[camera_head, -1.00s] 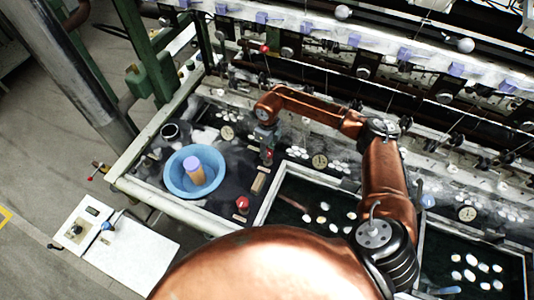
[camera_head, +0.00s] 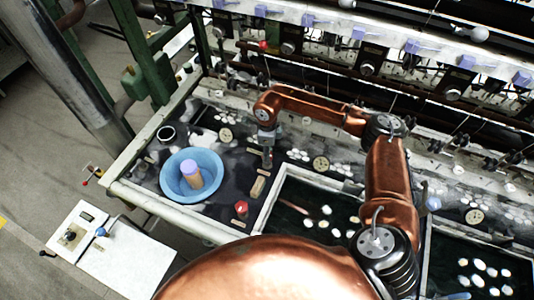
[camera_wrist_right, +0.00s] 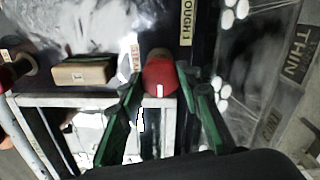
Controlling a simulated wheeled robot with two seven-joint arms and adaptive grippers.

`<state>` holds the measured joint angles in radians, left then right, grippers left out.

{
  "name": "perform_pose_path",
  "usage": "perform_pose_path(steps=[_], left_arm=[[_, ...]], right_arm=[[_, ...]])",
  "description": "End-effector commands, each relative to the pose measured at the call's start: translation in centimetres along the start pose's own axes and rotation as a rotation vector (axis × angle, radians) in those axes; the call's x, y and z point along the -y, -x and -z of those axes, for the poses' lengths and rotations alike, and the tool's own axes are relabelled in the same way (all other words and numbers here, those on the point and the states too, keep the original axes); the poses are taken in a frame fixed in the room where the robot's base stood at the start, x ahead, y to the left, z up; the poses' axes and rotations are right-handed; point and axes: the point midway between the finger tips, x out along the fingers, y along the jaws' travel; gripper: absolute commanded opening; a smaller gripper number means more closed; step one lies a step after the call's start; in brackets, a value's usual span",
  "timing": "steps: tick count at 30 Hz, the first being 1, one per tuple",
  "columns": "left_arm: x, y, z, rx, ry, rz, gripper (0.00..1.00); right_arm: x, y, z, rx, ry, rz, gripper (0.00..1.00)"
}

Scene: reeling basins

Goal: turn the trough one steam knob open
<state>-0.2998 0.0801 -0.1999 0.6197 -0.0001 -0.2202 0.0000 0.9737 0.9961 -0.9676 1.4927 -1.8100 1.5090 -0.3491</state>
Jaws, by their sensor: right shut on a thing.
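The trough one steam knob (camera_wrist_right: 160,78) is red with a white mark on its near face. It sits between the green fingers of my right gripper (camera_wrist_right: 160,92) in the right wrist view, beside the labels "STEAM" and "TROUGH 1". The gripper is shut on it. In the head view my right gripper (camera_head: 267,158) points down at the dark panel left of the first trough, and the knob is mostly hidden there. My left gripper is in neither view.
Another red knob (camera_head: 241,208) stands nearer on the panel. A tan block (camera_head: 258,186) lies between. A blue basin (camera_head: 172,182) holding a tan cylinder with a purple top stands left. The water-filled trough (camera_head: 283,192) with white cocoons is on the right. Machinery runs behind.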

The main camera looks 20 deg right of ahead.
Motion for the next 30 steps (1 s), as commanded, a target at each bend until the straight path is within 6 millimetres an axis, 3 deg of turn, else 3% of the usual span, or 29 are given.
perform_pose_path(steps=[6, 7, 14, 23, 30], left_arm=[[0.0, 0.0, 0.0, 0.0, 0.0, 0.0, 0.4], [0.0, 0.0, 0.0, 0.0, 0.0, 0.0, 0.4], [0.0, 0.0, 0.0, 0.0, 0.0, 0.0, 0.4], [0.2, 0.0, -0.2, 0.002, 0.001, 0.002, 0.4], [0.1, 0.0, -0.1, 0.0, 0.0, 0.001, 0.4]], right_arm=[[-0.1, 0.0, 0.0, 0.001, 0.0, -0.001, 0.08], [-0.1, 0.0, 0.0, 0.001, 0.0, -0.001, 0.34], [0.0, 0.0, 0.0, 0.0, -0.001, -0.001, 0.5], [0.0, 0.2, 0.0, 0.0, -0.001, 0.0, 0.5], [0.1, 3.5, -0.1, 0.002, -0.001, 0.003, 0.5]])
